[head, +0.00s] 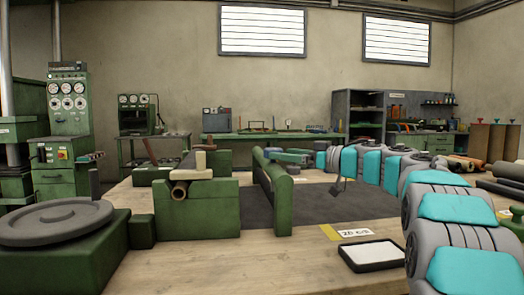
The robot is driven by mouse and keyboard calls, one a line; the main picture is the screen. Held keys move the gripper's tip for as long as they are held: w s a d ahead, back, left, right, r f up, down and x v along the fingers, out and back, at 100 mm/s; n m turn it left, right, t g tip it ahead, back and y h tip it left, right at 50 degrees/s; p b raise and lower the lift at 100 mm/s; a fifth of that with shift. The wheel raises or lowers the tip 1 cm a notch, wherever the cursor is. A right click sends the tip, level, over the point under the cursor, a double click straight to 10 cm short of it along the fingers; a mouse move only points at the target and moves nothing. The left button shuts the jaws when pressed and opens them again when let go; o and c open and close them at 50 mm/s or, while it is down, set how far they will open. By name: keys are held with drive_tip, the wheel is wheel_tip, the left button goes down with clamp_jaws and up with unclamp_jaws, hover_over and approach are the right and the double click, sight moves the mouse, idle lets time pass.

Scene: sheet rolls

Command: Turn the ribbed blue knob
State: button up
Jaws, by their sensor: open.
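I cannot make out a ribbed blue knob anywhere in the head view; it may be hidden or too small to tell. My gripper (273,154) is at the end of my grey and teal arm, which reaches in from the right. It is small in the picture and open, with nothing seen between its fingers. It appears just above or behind the long green roller housing (275,190) near the middle; I cannot tell whether it touches it.
A grey round plate (57,222) on a green base is at the front left. A black-rimmed white tray (372,254) lies at the front right. Gauge panels (67,98) stand at the left.

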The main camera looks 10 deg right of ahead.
drive_tip(key=x, duration=0.8)
drive_tip(key=shift+d, duration=0.1)
drive_tip(key=shift+c, duration=0.2)
